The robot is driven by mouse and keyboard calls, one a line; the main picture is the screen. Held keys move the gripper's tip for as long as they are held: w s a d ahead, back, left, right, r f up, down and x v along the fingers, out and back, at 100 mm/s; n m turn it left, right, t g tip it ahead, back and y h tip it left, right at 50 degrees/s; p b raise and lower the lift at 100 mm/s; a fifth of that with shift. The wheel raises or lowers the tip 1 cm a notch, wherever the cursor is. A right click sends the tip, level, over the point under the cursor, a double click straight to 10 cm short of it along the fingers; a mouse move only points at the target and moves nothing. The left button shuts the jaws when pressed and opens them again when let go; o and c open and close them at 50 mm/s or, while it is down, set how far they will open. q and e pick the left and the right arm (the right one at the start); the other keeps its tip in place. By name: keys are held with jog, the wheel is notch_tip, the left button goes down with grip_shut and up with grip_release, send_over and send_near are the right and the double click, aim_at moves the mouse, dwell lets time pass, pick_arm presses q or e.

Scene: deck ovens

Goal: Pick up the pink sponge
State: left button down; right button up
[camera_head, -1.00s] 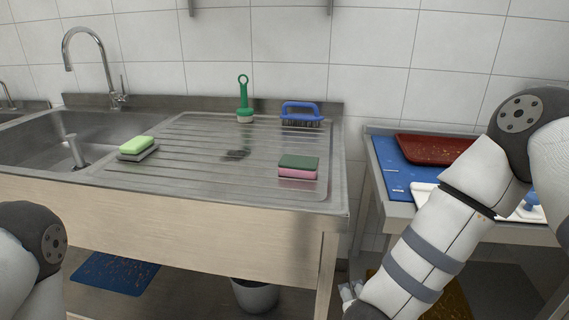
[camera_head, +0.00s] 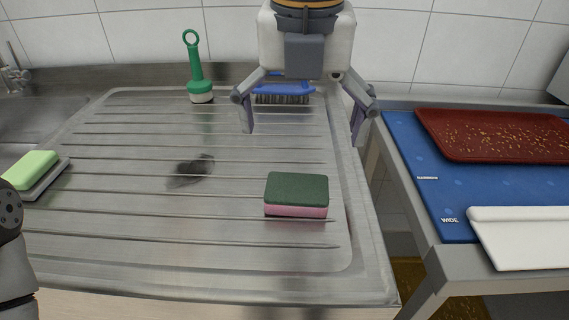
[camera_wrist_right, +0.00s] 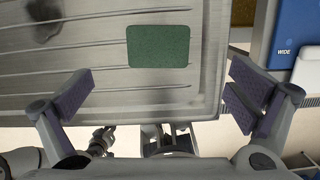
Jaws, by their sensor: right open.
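The pink sponge (camera_head: 296,211) lies flat on the ridged steel drainboard, with a dark green scouring layer (camera_head: 297,188) on top. My right gripper (camera_head: 302,125) is open and empty above the drainboard, in front of the blue brush in the head view. In the right wrist view the sponge's green top (camera_wrist_right: 159,46) shows ahead of the spread fingers, between them from side to side and not touched. The pink layer is hidden there. My left gripper is not in view; only part of my left arm shows at the left edge.
A light green sponge on a grey holder (camera_head: 30,172) is at the left. A green-handled brush (camera_head: 198,75) and a blue brush (camera_head: 282,92) stand at the back. A dark stain (camera_head: 191,170) marks the drainboard. A blue-topped table (camera_head: 412,150) with a red tray (camera_head: 500,135) and white board stands right.

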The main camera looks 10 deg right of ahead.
send_over(297, 188)
jog(key=s, duration=0.2)
notch_tip(297, 188, down, 4)
jog(key=shift+w+d+f+b, duration=0.1)
jog(key=shift+f+b, duration=0.15)
jog(key=shift+b, duration=0.15)
jog(key=f, duration=0.2)
jog(key=w+f+b, duration=0.1)
jog(key=f, duration=0.4)
jog(key=shift+w, duration=0.4)
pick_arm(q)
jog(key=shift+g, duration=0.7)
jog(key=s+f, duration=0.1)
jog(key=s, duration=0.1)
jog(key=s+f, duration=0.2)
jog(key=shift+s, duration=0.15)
pick_arm(e)
jog(key=shift+r, duration=0.2)
jog(key=c, duration=0.7)
